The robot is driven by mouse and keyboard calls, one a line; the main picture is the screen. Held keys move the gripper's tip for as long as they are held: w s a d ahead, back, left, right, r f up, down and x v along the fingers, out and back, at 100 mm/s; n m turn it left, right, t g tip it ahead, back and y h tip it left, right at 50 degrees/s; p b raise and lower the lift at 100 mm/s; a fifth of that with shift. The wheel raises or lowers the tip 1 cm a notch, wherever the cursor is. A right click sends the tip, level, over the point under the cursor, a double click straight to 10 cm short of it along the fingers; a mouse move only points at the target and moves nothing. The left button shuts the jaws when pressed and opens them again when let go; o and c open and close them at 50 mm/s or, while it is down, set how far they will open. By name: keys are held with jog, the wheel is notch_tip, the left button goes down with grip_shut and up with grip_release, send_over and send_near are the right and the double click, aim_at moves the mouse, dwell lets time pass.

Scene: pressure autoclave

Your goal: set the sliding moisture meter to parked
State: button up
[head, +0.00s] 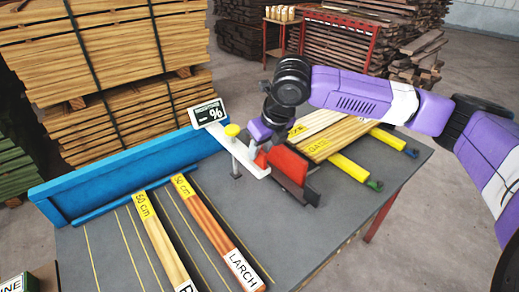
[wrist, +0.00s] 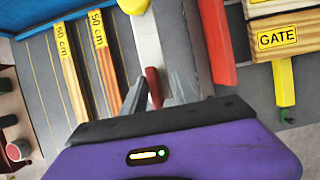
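The moisture meter has a white display with a % sign (head: 208,113), a yellow knob (head: 232,130) and a white arm (head: 243,158) lying over the grey table. In the wrist view the yellow knob (wrist: 134,5) is at the top and the white arm (wrist: 140,45) runs down from it. A small red handle (wrist: 153,85) sits at the near end of the arm. My gripper (wrist: 155,76) has its two grey fingers on either side of this handle, with a gap showing. It appears open. In the head view my gripper (head: 264,150) is partly hidden by my wrist.
A larger red plate (head: 287,164) on a dark block stands just right of the handle. Yellow boards marked GATE (head: 318,147) lie beyond it. A blue fence (head: 130,176) runs along the far-left edge. Two boards marked 50 cm (head: 143,205) lie at the front.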

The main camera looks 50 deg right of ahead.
jog(key=shift+a, duration=0.15)
jog(key=shift+s+a+r, duration=0.1)
jog(key=shift+s+r, duration=0.1)
jog(key=shift+r, duration=0.3)
jog(key=v, duration=0.6)
jog(key=shift+s+r+b, duration=0.15)
jog(key=shift+r+b, duration=0.15)
